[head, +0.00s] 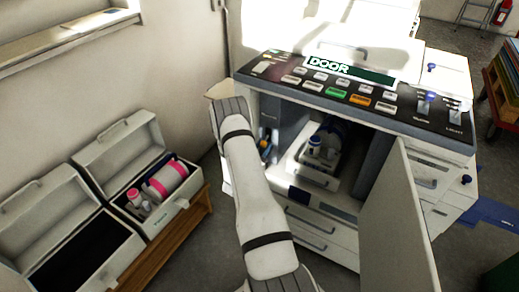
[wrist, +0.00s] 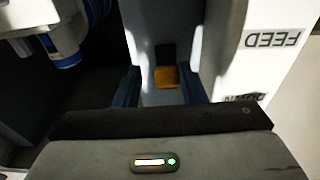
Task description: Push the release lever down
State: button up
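An orange-tipped lever (wrist: 165,77) shows in the wrist view, on a pale panel inside the machine; I take it to be the release lever. My gripper (wrist: 160,88) is open, with its two dark blue fingers apart, one on each side of the lever's tip in the picture. I cannot tell whether either finger touches it. In the head view my arm reaches into the left part of the machine's open front (head: 317,205), where a small yellow-orange spot (head: 264,144) shows; the gripper is mostly hidden there.
The machine's display (head: 350,70) reads DOOR, and its door (head: 398,225) stands open at right. A bottle-like unit (head: 322,143) sits inside. An upside-down FEED label (wrist: 273,39) is right of the lever. Open cases (head: 125,150) stand on a wooden bench at left.

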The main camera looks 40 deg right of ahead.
jog(key=shift+o, duration=0.9)
jog(key=shift+w, duration=0.1)
jog(key=shift+a+r, duration=0.1)
jog(key=shift+a, duration=0.15)
jog(key=v, duration=0.7)
jog(key=shift+s+a, duration=0.15)
jog(key=shift+s, duration=0.05)
